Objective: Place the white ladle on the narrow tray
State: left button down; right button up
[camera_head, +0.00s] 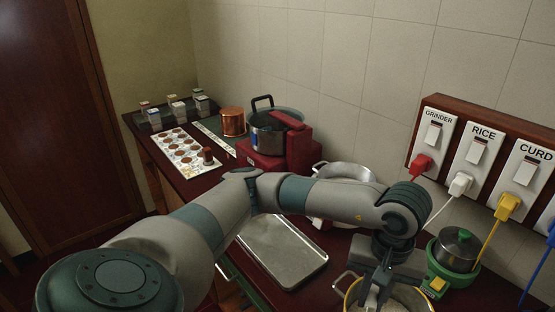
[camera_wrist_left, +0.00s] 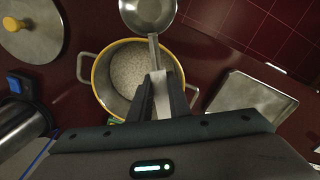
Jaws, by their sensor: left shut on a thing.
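My left gripper (camera_head: 374,290) is over the yellow-rimmed pot (camera_head: 351,298) at the bottom of the head view. In the left wrist view its fingers (camera_wrist_left: 160,88) are shut on the pale handle of the ladle (camera_wrist_left: 153,52). The ladle's round metal bowl (camera_wrist_left: 148,10) reaches past the pot's far rim, cut by the top edge of the picture. The pot (camera_wrist_left: 98,82) holds pale grains. A shallow metal tray (camera_head: 284,252) lies empty on the dark red counter, left of the gripper. It also shows right of the pot in the wrist view (camera_wrist_left: 250,108). My right gripper is not in view.
A green appliance with a lidded metal pot (camera_head: 456,247) stands right of the gripper, below sockets with plugged cords (camera_head: 460,186). A pale bowl (camera_head: 345,171) is behind my arm. A red stove with a pot (camera_head: 268,135) and a white board (camera_head: 182,152) are farther back.

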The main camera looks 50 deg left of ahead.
aim_at(279, 247)
jog(key=k+j+z, duration=0.15)
jog(key=j, duration=0.3)
jog(key=j+z, duration=0.1)
jog(key=j, duration=0.35)
jog(key=k+j+z, duration=0.15)
jog(key=j, duration=0.25)
jog(key=k+j+z, duration=0.1)
jog(key=j, duration=0.35)
jog(key=k, duration=0.05)
